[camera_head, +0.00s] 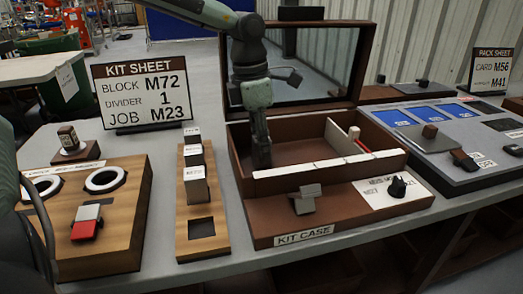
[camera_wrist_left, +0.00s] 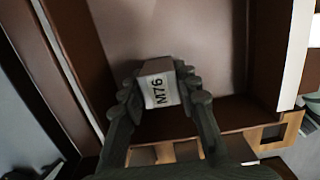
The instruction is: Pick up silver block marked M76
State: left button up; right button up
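The silver block marked M76 (camera_wrist_left: 160,88) sits between the two fingers of my left gripper (camera_wrist_left: 160,92) in the left wrist view, its label facing the camera. The fingers touch both of its sides. In the head view my left gripper (camera_head: 261,155) points down inside the brown kit case (camera_head: 290,228), at the left of its open compartment. The block cannot be made out there. Whether it touches the case floor is unclear. My right gripper is not in view.
A wooden rack (camera_head: 201,250) left of the case holds several pale blocks and has an empty front pocket. The kit sheet sign (camera_head: 142,90) stands behind. The case's open lid (camera_head: 365,60) rises at the back. A tray with blue panels (camera_head: 470,165) lies right.

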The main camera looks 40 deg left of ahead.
pick_arm(q)
grip_shut()
